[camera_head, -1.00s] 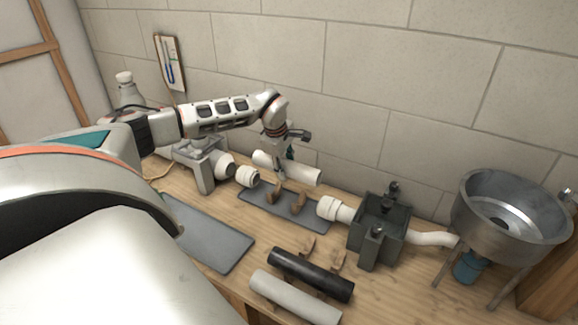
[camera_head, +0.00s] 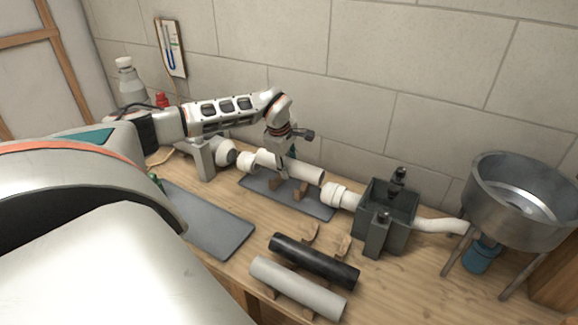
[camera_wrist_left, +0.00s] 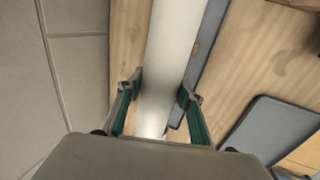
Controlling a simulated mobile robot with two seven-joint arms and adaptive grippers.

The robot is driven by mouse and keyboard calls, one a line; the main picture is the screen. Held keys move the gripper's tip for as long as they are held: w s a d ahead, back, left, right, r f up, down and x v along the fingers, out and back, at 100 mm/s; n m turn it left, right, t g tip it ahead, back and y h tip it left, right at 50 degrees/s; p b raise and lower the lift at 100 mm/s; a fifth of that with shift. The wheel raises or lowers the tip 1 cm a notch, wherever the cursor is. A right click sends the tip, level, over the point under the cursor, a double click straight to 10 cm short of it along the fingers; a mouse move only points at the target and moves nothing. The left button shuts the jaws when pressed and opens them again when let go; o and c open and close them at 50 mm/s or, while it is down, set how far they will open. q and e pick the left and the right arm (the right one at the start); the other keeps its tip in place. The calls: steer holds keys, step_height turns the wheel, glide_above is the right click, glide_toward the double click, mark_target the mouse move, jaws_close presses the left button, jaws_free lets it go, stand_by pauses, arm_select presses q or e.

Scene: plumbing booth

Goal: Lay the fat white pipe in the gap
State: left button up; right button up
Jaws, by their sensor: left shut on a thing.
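The fat white pipe (camera_head: 308,173) lies between the left white coupling (camera_head: 252,160) and the right white coupling (camera_head: 340,196), roughly in line with them. It is over the wooden cradles (camera_head: 300,190); I cannot tell whether it rests on them. My left gripper (camera_head: 283,165) is shut on the pipe from above, near its middle. In the left wrist view the pipe (camera_wrist_left: 172,45) runs between the two green-padded fingers (camera_wrist_left: 160,86). The exact fit at the pipe's ends is unclear. My right gripper is not in view.
A grey mat (camera_head: 318,208) lies under the cradles. A black pipe (camera_head: 313,261) and a light grey pipe (camera_head: 297,287) lie in front on other supports. A dark box (camera_head: 378,238) and a metal basin (camera_head: 490,225) stand right. An empty grey tray (camera_head: 215,230) lies front left.

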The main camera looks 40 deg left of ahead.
arm_select(q)
steer(key=shift+f+b, duration=0.35)
steer(key=shift+f, duration=1.85)
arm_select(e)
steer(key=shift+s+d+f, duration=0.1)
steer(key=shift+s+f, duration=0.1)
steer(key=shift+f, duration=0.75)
arm_select(q)
steer(key=o, duration=1.2)
steer(key=shift+o, duration=0.2)
steer(key=shift+r, duration=0.1)
steer(key=v, duration=1.2)
